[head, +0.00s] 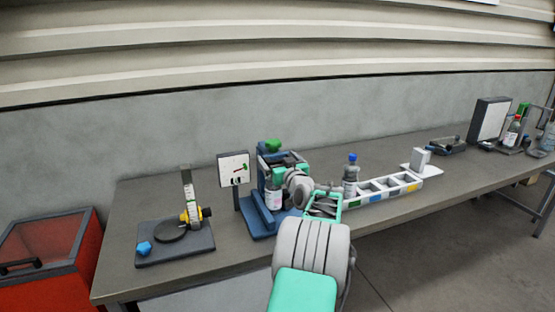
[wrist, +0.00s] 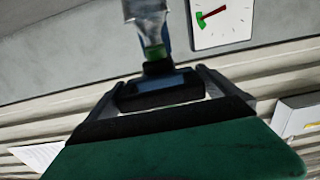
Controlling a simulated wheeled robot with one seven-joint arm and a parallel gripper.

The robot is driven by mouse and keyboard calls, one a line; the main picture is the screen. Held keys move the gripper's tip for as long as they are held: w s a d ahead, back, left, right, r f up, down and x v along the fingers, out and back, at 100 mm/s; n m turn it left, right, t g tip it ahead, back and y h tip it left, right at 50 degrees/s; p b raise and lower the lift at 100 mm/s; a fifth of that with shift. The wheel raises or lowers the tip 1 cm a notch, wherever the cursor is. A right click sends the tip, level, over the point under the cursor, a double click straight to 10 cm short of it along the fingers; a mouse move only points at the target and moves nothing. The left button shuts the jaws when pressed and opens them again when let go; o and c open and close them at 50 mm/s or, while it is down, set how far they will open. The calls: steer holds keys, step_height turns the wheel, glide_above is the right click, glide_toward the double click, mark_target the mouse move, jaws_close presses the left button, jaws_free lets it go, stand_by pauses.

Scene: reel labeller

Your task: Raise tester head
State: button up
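The tester is a dark blue stand (head: 262,222) on the bench, with a green knob (head: 273,146) on top. A bottle (head: 273,194) with a white label stands upright in it; the bottle also shows in the wrist view (wrist: 148,22), upside down, its green cap towards the tester head. The tester head is a dark blue block (wrist: 158,84) above that cap. My gripper (wrist: 160,78) is at the head, with one finger on each side of the block. Whether both fingers press on it is unclear. In the head view my wrist hides part of the tester.
A dial panel (head: 234,168) with a red-green mark stands left of the tester. Further left is a dark base (head: 177,250) with a round plate. A white tray (head: 405,186) and a blue-capped bottle (head: 351,174) are to the right. A red bin (head: 45,275) stands at the left.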

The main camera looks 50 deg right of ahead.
steer(key=c, duration=1.7)
steer(key=shift+c, duration=0.2)
steer(key=shift+a+r, duration=0.1)
